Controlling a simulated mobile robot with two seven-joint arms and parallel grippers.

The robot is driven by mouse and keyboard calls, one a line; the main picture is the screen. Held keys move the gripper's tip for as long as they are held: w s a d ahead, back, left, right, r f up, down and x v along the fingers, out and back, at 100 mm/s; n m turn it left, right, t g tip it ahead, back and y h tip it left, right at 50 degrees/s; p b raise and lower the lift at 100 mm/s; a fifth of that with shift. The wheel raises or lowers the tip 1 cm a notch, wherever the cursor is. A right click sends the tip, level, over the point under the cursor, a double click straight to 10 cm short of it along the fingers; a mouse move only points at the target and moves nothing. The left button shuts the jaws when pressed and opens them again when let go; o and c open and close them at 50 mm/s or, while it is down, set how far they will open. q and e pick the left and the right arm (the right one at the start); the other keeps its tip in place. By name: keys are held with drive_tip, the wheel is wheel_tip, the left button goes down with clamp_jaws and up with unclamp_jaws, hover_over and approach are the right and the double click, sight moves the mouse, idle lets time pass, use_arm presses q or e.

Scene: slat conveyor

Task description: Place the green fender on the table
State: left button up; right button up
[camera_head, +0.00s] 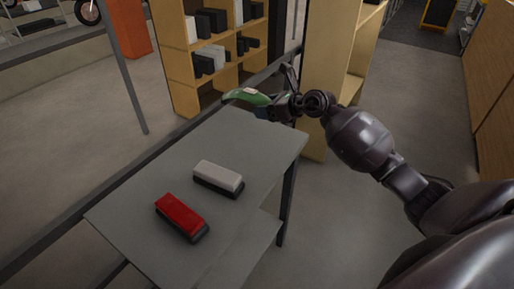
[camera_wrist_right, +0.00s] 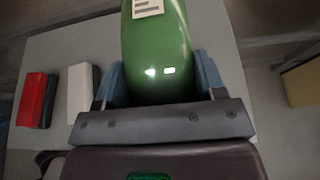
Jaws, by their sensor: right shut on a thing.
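The green fender (camera_head: 246,96) is a curved glossy piece held at the far end of the grey table (camera_head: 250,147). My right gripper (camera_head: 275,103) is shut on it. In the right wrist view the fender (camera_wrist_right: 156,45) fills the space between the two fingers of the gripper (camera_wrist_right: 160,82), with a white label near the top. The fender appears over the table's far edge; I cannot tell whether it touches the top. My left gripper is not in view.
A red and black block (camera_head: 181,216) and a white and black block (camera_head: 218,178) lie on the near part of the table. The table's far part looks clear. Wooden shelves (camera_head: 179,62) with boxes stand behind, and another wooden shelf (camera_head: 325,50) stands close behind my right gripper.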

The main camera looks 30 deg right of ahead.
drive_tip(key=b, duration=0.1)
hover_over(266, 150)
wheel_tip(266, 150, down, 8)
drive_tip(key=shift+r, duration=0.1)
drive_tip(key=shift+f, duration=0.45)
wheel_tip(266, 150, down, 5)
drive_tip(key=shift+r+b, duration=0.1)
drive_tip(key=shift+b, duration=0.8)
drive_tip(key=shift+f, duration=0.25)
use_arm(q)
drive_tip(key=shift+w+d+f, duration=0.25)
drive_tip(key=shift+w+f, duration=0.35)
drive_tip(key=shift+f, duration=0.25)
